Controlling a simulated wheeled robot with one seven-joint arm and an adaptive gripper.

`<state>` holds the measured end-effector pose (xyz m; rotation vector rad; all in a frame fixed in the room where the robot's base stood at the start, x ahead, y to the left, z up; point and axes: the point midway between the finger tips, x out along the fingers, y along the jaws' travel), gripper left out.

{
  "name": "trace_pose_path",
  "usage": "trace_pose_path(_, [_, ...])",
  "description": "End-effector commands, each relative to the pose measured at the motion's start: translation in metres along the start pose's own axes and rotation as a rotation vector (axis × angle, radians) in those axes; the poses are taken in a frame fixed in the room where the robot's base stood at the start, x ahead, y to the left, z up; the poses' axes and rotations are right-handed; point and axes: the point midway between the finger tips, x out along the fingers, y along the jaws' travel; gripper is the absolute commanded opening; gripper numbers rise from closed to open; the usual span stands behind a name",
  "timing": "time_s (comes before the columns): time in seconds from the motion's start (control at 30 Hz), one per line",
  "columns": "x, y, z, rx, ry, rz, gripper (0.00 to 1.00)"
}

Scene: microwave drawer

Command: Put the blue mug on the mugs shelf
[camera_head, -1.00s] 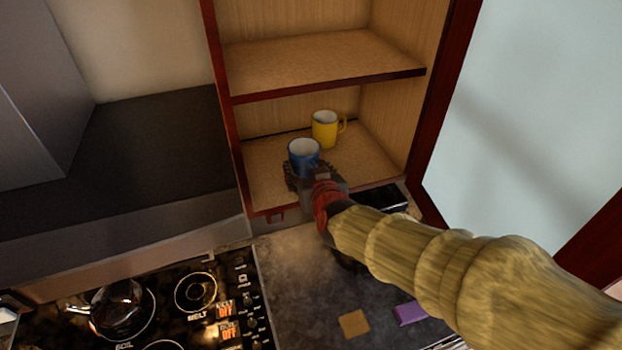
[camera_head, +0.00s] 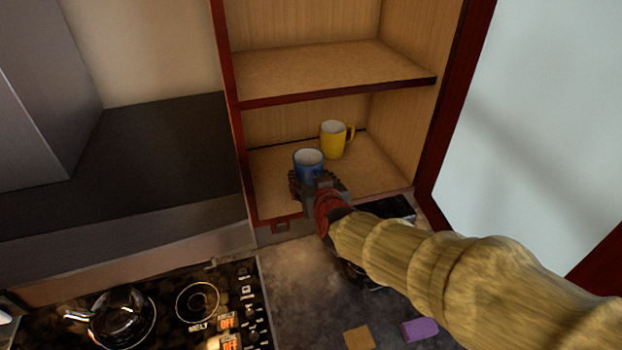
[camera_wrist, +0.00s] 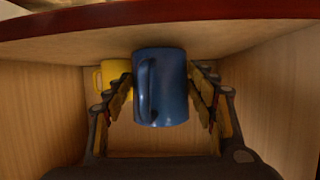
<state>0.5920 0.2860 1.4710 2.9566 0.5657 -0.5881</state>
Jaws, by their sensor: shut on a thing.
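The blue mug (camera_head: 308,165) is inside the open cabinet, over the front part of its lower shelf (camera_head: 272,197). My gripper (camera_head: 316,184) reaches in from the front and is shut on the blue mug. In the wrist view the blue mug (camera_wrist: 162,88) sits between the two fingers of my gripper (camera_wrist: 162,105), with its handle showing on the left side. I cannot tell whether the mug's base touches the shelf; the gripper hides it in the head view. A yellow mug (camera_head: 333,140) stands upright behind and to the right of it.
An upper shelf board (camera_head: 335,72) runs above the mugs. The open cabinet door (camera_head: 545,120) is at the right. A stove with a kettle (camera_head: 122,318) is at lower left. A purple item (camera_head: 420,329) and a tan square (camera_head: 359,338) lie on the counter.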

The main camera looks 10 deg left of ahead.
Motion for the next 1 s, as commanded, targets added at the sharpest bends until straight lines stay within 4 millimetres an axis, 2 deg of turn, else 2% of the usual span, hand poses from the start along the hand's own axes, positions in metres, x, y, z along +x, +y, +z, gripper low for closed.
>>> trace_pose_path(0.47, [0.0029,0.0,0.0063,0.0,0.002,0.0,0.14])
trace_pose_path(0.5, [0.0028,0.0,0.0061,0.0,0.002,0.0,0.57])
trace_pose_path(0.87, [0.0027,0.0,0.0064,0.0,0.001,0.0,0.78])
trace_pose_path(1.0, [0.0028,0.0,0.0066,0.0,0.0,0.0,0.78])
